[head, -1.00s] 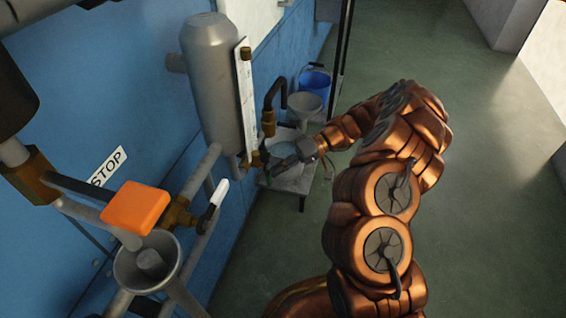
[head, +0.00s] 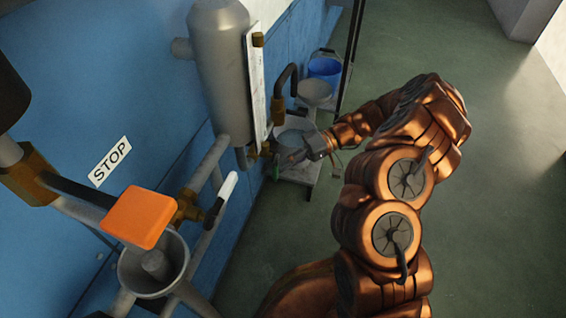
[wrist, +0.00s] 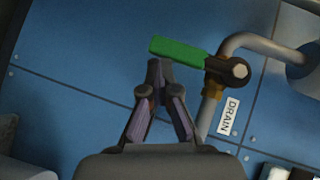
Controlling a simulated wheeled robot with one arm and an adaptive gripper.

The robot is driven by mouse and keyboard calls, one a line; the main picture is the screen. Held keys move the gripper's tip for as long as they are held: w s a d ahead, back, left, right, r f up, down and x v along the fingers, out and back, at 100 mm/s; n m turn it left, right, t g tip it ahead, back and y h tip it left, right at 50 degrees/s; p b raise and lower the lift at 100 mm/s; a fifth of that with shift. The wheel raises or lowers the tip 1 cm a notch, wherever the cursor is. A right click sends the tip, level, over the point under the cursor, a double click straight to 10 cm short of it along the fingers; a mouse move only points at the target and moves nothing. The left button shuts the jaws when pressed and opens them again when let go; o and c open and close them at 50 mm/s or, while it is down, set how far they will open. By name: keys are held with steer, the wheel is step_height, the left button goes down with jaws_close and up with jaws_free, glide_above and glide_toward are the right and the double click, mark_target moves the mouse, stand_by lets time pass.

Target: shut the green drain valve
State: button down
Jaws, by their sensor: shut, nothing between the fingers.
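The green drain valve handle (wrist: 178,51) sticks out to the left of its brass valve body (wrist: 216,85) in the wrist view, roughly crosswise to the pipe section below it. A white DRAIN label (wrist: 228,115) is on the blue wall beside the valve.
The grey tank (head: 221,75) with a white gauge strip (head: 256,85) stands above. An orange handle (head: 140,216) and a white-tipped lever (head: 229,186) are nearer, by a funnel (head: 133,275). A blue bucket (head: 325,71) stands behind. Green floor (head: 480,190) at right is clear.

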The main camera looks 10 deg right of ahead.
steer(key=shift+s+f, duration=0.1)
steer(key=shift+s, duration=0.05)
steer(key=v, duration=1.2)
stand_by(0.3)
stand_by(0.6)
